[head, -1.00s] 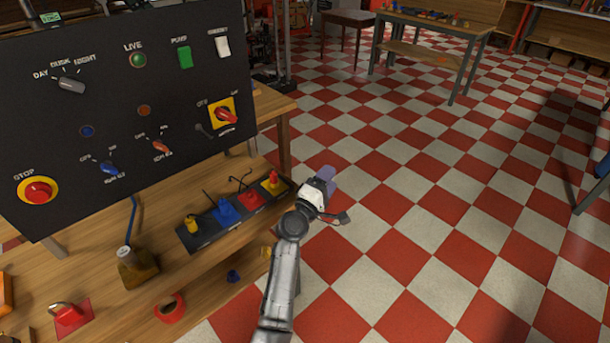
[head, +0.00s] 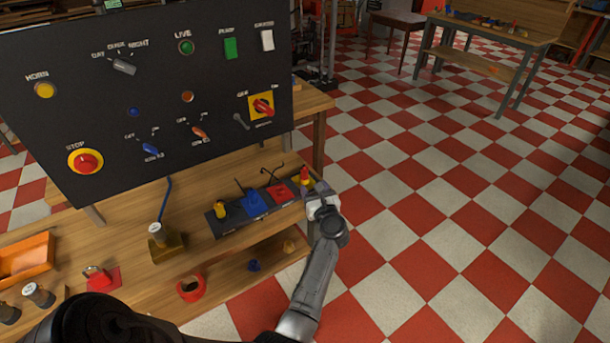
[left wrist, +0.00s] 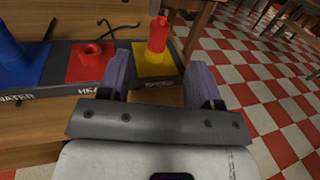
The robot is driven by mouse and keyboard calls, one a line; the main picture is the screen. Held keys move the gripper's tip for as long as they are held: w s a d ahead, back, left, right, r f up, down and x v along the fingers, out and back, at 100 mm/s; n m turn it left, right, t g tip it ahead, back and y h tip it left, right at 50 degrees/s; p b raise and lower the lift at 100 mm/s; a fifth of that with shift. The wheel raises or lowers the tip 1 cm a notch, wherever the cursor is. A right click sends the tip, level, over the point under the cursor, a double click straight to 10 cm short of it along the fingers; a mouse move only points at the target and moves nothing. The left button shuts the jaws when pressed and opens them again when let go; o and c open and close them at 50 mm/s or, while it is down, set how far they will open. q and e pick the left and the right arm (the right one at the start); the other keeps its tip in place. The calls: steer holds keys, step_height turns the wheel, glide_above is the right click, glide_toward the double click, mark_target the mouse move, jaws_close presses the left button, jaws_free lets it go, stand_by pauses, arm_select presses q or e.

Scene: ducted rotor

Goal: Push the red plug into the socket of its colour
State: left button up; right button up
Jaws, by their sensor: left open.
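The red plug (head: 305,176) stands upright on the yellow socket at the right end of the dark socket strip (head: 232,228). In the left wrist view the red plug (left wrist: 157,36) rises from the yellow socket (left wrist: 154,64). The red socket (head: 282,193) is just left of it and looks empty; it also shows in the left wrist view (left wrist: 91,62). My left gripper (head: 318,190) is at the strip's right end. In the left wrist view my left gripper (left wrist: 157,62) is open, its fingers apart, with the plug beyond the gap. My right gripper is out of view.
A blue socket (head: 252,203) and a yellow plug (head: 221,210) sit farther left on the strip. Open checkered floor lies right.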

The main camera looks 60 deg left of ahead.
mark_target(306, 172)
arm_select(q)
steer(key=x, duration=0.6)
steer(key=shift+a+r+b, duration=0.1)
steer(key=shift+b, duration=0.25)
steer(key=shift+b+x, duration=0.6)
steer(key=shift+x, duration=2.05)
steer(key=shift+r, duration=0.1)
steer(key=c, duration=1)
steer(key=shift+r, duration=0.1)
